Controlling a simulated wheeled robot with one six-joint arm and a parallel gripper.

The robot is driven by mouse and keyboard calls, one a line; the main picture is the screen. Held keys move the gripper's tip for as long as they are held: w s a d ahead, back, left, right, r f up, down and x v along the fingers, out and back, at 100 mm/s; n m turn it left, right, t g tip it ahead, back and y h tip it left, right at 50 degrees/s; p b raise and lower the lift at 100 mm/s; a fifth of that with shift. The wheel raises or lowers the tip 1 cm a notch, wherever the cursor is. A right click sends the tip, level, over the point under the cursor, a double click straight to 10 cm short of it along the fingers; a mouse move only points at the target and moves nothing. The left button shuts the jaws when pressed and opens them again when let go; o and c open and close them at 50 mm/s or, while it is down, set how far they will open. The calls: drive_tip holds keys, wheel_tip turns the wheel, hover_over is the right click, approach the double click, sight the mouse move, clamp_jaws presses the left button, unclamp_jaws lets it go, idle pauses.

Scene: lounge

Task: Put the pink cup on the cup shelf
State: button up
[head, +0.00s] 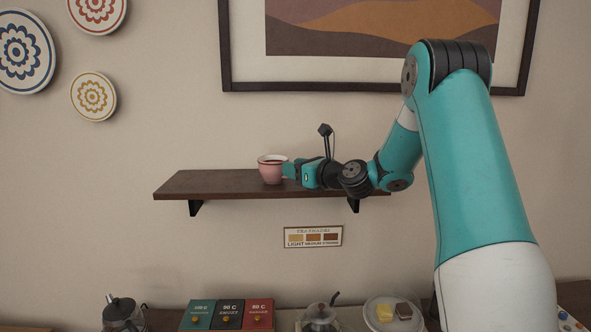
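The pink cup (270,173) is upright at the dark brown wall shelf (205,183), near the middle of its length. It has a pale rim, a dark reddish inside and a pink body. Its base appears to be at the shelf top, but I cannot tell whether it rests there or hangs just above. My gripper (288,171) reaches in from the right, with its teal fingertips at the cup's right side. The fingers overlap each other in this view, so their gap is hidden. No cup handle shows; that side is behind the fingers.
The shelf's left part is bare. A framed picture (229,60) hangs above, and a small sign (313,237) below. On the surface at the bottom stand kettles (122,315), coloured boxes (229,313) and a plate (373,318). Patterned plates (93,95) hang at upper left.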

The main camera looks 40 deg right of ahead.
drive_tip(key=f+b+v, duration=0.1)
drive_tip(key=b+v, duration=0.5)
drive_tip(key=v, duration=0.6)
drive_tip(key=s+a+f+n+g+y, duration=0.25)
drive_tip(key=a+n+g, duration=0.25)
drive_tip(key=a+n, duration=0.6)
drive_tip(key=s+a+f+n+g+y, duration=0.2)
drive_tip(key=a+n+g+y, duration=0.15)
drive_tip(key=a+n, duration=0.8)
drive_tip(key=s+a+f+n+g+h, duration=0.2)
drive_tip(key=s+a+n+g, duration=0.2)
drive_tip(key=s+n, duration=0.5)
drive_tip(key=s+a+f+n+g+h, duration=0.3)
drive_tip(key=s+a+n, duration=0.3)
drive_tip(key=s+n, duration=0.3)
drive_tip(key=shift+s+f+g+p, duration=0.3)
drive_tip(key=shift+s+g, duration=0.2)
drive_tip(key=shift+g, duration=0.15)
